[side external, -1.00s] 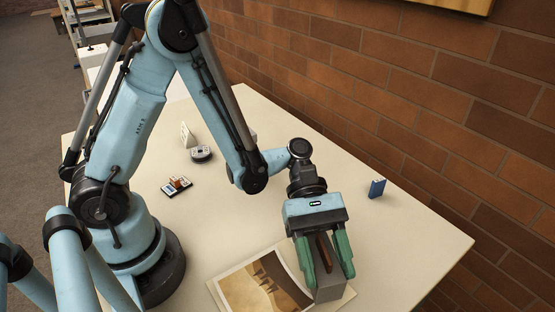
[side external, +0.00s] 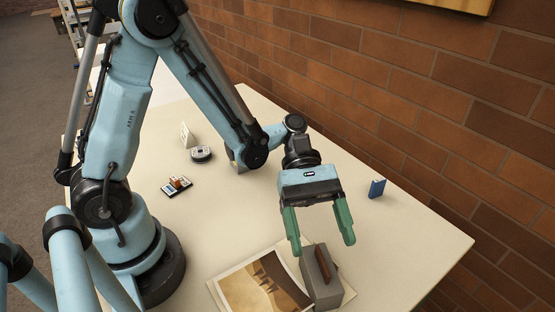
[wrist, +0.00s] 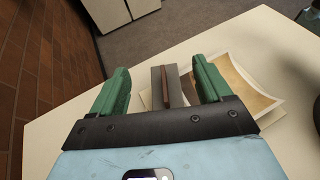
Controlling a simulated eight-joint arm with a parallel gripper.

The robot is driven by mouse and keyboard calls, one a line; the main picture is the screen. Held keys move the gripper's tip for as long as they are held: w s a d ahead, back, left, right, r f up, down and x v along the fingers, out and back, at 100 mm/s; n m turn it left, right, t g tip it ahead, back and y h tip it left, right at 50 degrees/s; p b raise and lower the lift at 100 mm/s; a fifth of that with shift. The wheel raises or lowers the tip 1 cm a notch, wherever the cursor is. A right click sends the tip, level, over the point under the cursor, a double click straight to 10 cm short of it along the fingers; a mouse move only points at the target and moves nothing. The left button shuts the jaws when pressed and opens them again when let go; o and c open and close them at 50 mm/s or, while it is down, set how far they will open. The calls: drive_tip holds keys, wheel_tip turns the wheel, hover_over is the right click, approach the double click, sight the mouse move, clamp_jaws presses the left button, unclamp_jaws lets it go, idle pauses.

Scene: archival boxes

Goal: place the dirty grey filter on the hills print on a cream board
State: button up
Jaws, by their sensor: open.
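The hills print (side external: 262,285), brown and tan, lies on a cream board (side external: 222,298) at the table's front. It also shows in the wrist view (wrist: 238,78), its surface curved. A grey block (side external: 315,285) with a brown handle stands upright at the print's right side, covering part of the print or board. It seems to be the grey filter; I see no dirt marks on it. My gripper (side external: 322,243) is open and empty, above and behind the block. In the wrist view the block (wrist: 157,85) shows between the green fingers, apart from both.
A blue upright booklet (side external: 377,188) stands at the right. A small card with coloured pieces (side external: 176,187), a round dark-rimmed object (side external: 201,154) and a white folded card (side external: 186,135) lie further back. A brick wall (side external: 430,110) runs along the table's far side.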

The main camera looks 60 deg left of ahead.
drive_tip(key=w+a+r+m+t+y, duration=0.1)
drive_tip(key=a+r+m+t+y, duration=0.1)
drive_tip(key=a+m+t+y, duration=0.4)
drive_tip(key=w+a+r+m+t+y, duration=0.1)
drive_tip(key=a+m+t+y, duration=0.5)
drive_tip(key=a, duration=0.6)
drive_tip(key=shift+w+r+m, duration=0.4)
drive_tip(key=shift+r+m, duration=0.4)
